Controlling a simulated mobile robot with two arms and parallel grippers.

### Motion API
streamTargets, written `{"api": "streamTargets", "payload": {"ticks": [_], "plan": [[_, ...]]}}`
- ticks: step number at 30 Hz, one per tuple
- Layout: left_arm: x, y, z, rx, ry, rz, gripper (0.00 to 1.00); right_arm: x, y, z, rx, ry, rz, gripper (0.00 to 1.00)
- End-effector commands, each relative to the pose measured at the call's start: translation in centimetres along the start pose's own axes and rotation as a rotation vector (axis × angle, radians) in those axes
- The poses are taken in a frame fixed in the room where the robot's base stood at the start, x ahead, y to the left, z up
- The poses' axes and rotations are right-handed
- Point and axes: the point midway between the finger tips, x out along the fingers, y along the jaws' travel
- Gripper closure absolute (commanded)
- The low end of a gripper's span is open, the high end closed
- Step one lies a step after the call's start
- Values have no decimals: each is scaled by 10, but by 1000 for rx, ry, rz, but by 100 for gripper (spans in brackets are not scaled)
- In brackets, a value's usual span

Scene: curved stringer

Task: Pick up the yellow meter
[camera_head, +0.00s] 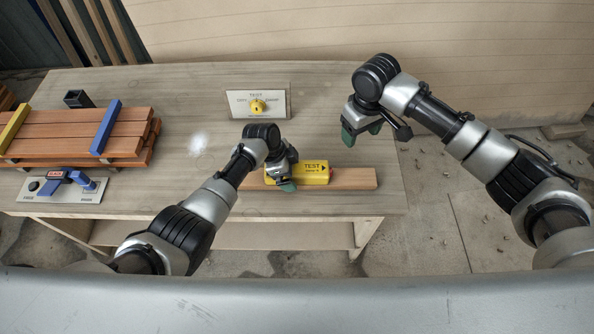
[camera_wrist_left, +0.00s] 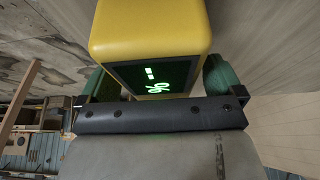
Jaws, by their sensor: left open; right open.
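The yellow meter (camera_head: 313,173) lies on a reddish wooden board (camera_head: 352,179) near the front edge of the table. Its side carries the word TEST and an arrow. My left gripper (camera_head: 284,176) is at the meter's left end. In the left wrist view the meter (camera_wrist_left: 150,28) fills the upper middle, with a dark display showing green marks. The open green fingers of my left gripper (camera_wrist_left: 160,82) stand on either side of it; I cannot tell whether they touch it. My right gripper (camera_head: 362,131) is open and empty, above the table's right side.
A panel with a yellow knob (camera_head: 258,105) stands at the back of the table (camera_head: 190,90). Stacked boards (camera_head: 75,132) with blue and yellow bars lie at left. A plate with a blue lever (camera_head: 65,185) sits in front of them. The table's middle left is clear.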

Motion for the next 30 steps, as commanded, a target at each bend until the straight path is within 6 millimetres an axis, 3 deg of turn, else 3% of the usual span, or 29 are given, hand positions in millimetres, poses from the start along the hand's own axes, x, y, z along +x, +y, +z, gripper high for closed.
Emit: {"api": "streamTargets", "payload": {"ticks": [6, 19, 30], "plan": [[0, 0, 0, 0, 0, -1, 4, 0, 0, 0, 0, 0, 0, 36], [0, -1, 0, 0, 1, -2, 68, 0, 0, 0, 0, 0, 0, 36], [-11, -1, -4, 1, 2, -4, 68, 0, 0, 0, 0, 0, 0, 36]]}}
